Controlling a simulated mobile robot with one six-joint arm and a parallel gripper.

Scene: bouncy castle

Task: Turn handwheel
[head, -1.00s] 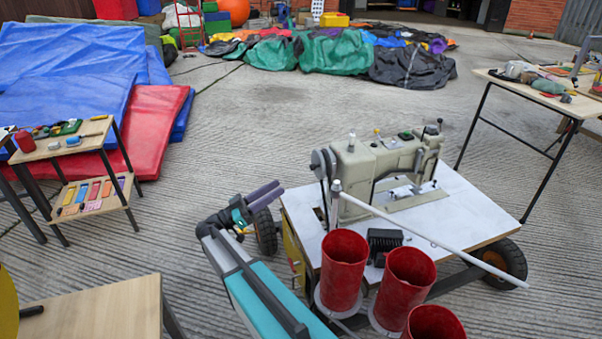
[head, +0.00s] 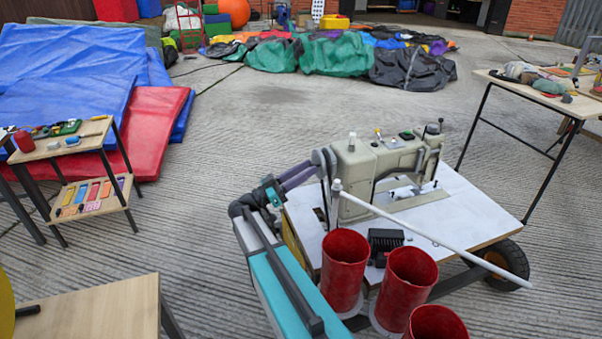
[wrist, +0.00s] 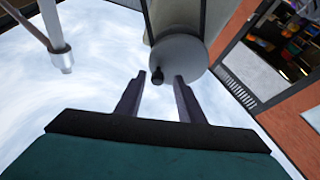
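The sewing machine (head: 380,165) stands on a white-topped wheeled cart. Its grey handwheel (head: 322,160) is at the machine's left end, partly covered by my gripper. In the wrist view the handwheel (wrist: 183,62) is a pale round face with a small dark knob (wrist: 157,76) near its lower left edge. My gripper (head: 310,168) reaches in from the left with its purple-grey fingers at the wheel. In the wrist view my gripper (wrist: 159,79) is open, with the knob between the fingertips and a gap on both sides. I cannot tell whether the fingertips touch the wheel.
A pale rod (head: 430,235) slants over the cart's front, and its end (wrist: 62,58) shows in the wrist view. Red cups (head: 345,270) stand at the front, beside a black block (head: 384,242). A small shelf table (head: 90,155) is at left. Open concrete lies behind the cart.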

